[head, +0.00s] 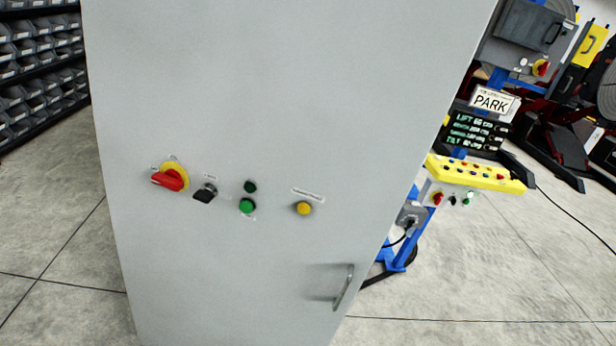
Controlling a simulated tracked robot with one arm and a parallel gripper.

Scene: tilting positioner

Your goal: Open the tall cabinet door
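The tall grey cabinet door (260,120) fills the middle of the head view and looks closed. Its metal bar handle (345,288) is upright, low on the right side of the door. On the door are a red rotary switch on a yellow plate (171,178), a black selector knob (205,194), a green button (247,206) with a dark one above it, and a yellow button (304,208). The door's top and bottom edges are out of frame. My gripper does not show in this view.
Shelves with grey bins (40,70) stand at the far left. To the right are a blue stand with a yellow control panel (475,173), a PARK sign (494,102) and a dark display (475,134). A cable lies on the concrete floor (480,270), which is otherwise open at right.

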